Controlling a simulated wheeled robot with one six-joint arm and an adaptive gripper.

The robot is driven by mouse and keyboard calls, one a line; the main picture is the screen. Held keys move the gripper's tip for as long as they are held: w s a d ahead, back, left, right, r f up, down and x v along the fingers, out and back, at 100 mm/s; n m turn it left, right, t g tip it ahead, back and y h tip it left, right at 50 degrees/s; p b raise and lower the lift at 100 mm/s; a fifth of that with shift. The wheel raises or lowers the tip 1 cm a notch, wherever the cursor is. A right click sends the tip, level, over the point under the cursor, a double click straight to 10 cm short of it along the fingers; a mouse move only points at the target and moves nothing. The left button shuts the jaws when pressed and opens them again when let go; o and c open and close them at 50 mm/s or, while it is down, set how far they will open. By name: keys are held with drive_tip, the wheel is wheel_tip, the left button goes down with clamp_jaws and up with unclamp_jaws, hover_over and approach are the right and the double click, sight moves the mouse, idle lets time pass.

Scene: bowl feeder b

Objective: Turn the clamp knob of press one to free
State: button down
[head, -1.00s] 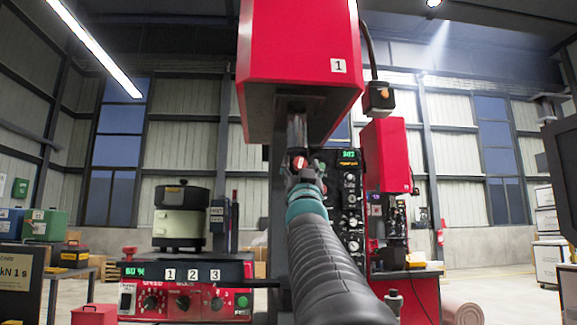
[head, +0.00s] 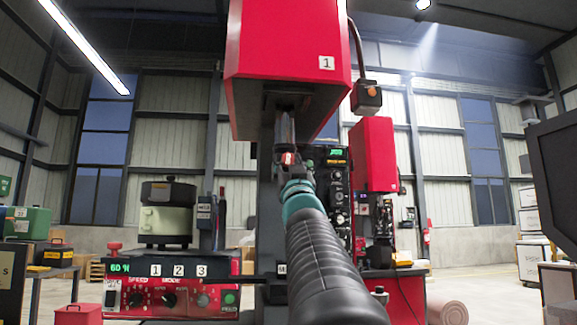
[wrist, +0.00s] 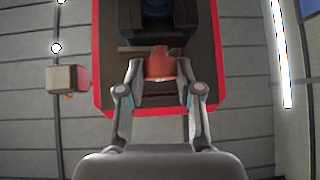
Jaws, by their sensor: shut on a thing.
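Press one is the tall machine with a red head (head: 285,45) marked 1, in the upper middle of the head view. Its steel ram (head: 285,126) hangs below the head. The clamp knob (head: 288,158) is a small red piece at the ram's lower end. My gripper (head: 291,167) is at the knob, with my dark arm behind it covering part of the press. In the wrist view my two fingers are closed on the sides of the red knob (wrist: 161,66), under the press head. The knob's turn angle is hard to read.
A red control box (head: 180,295) with dials and a display stands at left, below a bowl feeder (head: 167,212). A second red press (head: 372,155) stands behind at right. A dark panel (head: 556,175) is at the right edge.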

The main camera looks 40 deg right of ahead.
drive_tip(key=shift+r+n+t+y+p, duration=0.15)
drive_tip(key=shift+n+t+y+p, duration=0.25)
drive_tip(key=shift+n+y, duration=1.1)
drive_tip(key=shift+n, duration=0.1)
drive_tip(key=shift+t, duration=0.3)
drive_tip(key=c, duration=0.8)
unclamp_jaws()
drive_tip(key=shift+o, duration=0.2)
drive_tip(key=shift+s+f, duration=0.1)
drive_tip(key=shift+f, duration=0.1)
drive_tip(key=v, duration=1.1)
drive_tip(key=shift+s+f, duration=0.2)
drive_tip(key=shift+s, duration=0.15)
drive_tip(key=shift+f, duration=0.1)
